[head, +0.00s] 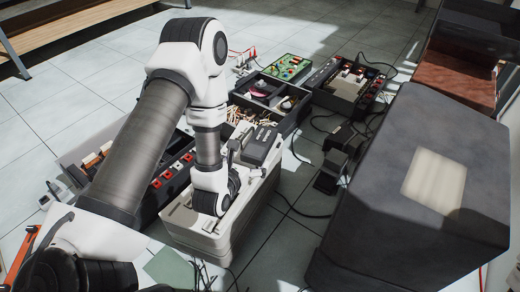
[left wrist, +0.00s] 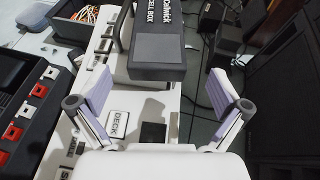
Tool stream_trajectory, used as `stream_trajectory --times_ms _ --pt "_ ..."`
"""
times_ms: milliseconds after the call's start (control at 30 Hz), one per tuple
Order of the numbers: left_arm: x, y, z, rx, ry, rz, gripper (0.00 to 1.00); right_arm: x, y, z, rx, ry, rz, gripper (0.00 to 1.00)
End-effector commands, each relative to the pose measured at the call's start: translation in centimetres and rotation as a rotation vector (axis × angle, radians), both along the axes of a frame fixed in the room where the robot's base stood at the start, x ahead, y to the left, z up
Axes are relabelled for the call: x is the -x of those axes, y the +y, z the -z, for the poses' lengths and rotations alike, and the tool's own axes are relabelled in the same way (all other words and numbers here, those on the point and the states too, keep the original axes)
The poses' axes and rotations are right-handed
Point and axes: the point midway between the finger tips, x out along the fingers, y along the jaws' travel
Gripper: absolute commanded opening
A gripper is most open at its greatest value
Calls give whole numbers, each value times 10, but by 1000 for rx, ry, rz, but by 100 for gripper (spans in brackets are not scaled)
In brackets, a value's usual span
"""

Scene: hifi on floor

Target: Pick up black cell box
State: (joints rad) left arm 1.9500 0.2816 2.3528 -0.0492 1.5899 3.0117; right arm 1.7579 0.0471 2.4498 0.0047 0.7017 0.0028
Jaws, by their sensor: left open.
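The black cell box (head: 262,146) lies on a cream-coloured deck unit (head: 228,238) in the head view. In the left wrist view the cell box (left wrist: 158,50), with white "CELL BOX" lettering, is at top centre, its near end facing the gripper. My left gripper (left wrist: 158,82) is open and empty. Its two pale purple finger pads stand wide apart, one to each side of the box's near end. My right gripper is not in view.
A large dark speaker cabinet (head: 420,185) stands at the right. Behind the deck are an open black tray (head: 272,95), a green circuit board (head: 290,68) and another black unit (head: 350,88). A dark unit with red and white buttons (left wrist: 25,115) stands left. Cables lie on the tiles.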

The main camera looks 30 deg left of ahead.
Motion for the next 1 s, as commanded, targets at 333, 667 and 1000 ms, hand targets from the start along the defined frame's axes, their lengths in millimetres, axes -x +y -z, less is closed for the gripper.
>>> stream_trajectory --times_ms 333,667,1000 --pt "-39 10 24 -1 2 1 100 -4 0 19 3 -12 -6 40" --pt "-38 9 23 -1 4 2 36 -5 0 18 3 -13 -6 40" --pt "-38 9 18 -1 2 2 21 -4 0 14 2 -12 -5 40"
